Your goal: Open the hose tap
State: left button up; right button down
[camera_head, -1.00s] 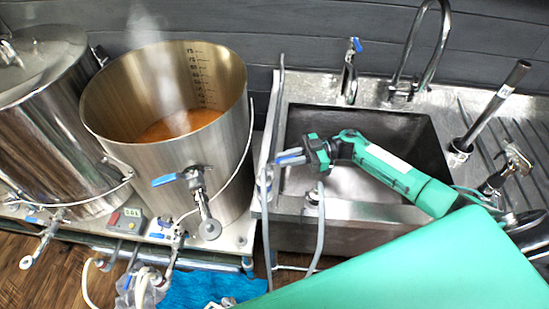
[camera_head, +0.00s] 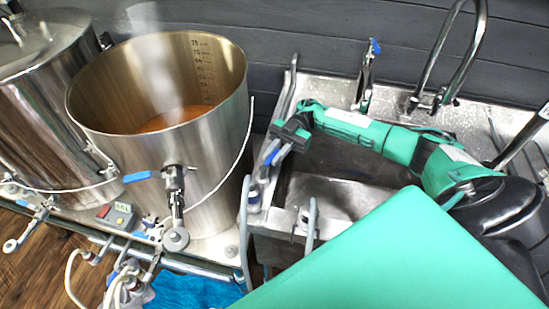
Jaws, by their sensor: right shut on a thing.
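The hose tap's blue lever (camera_head: 271,156) shows at the left rim of the sink, on the upright grey hose line. My right gripper (camera_head: 283,145) reaches in from the right across the sink and is shut on the lever. The lever slants down to the left from the jaws. The jaws hide part of the lever, and the tap body shows only partly. My left gripper is not in view.
The steel sink (camera_head: 350,197) lies under my right arm, with a curved faucet (camera_head: 436,95) and a small blue-topped tap (camera_head: 366,75) behind it. A steaming open kettle (camera_head: 215,150) with its own valve (camera_head: 174,185) stands close on the left. A blue cloth (camera_head: 195,292) lies below.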

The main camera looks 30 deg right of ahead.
aim_at(273, 153)
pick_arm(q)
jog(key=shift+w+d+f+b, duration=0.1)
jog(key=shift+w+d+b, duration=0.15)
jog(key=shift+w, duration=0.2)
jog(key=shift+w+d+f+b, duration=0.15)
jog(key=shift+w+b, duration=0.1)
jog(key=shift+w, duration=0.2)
pick_arm(e)
jog(key=shift+w+a+n+g+h, duration=0.1)
jog(key=shift+w+n+g+h, duration=0.25)
jog(key=shift+n+g, duration=0.35)
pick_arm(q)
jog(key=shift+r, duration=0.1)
pick_arm(e)
jog(key=shift+r, duration=0.1)
jog(key=c, duration=1.4)
grip_release()
pick_arm(q)
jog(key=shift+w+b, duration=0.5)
jog(key=shift+b, duration=0.1)
pick_arm(e)
notch_tip(273, 153, up, 20)
jog(key=shift+f, duration=0.1)
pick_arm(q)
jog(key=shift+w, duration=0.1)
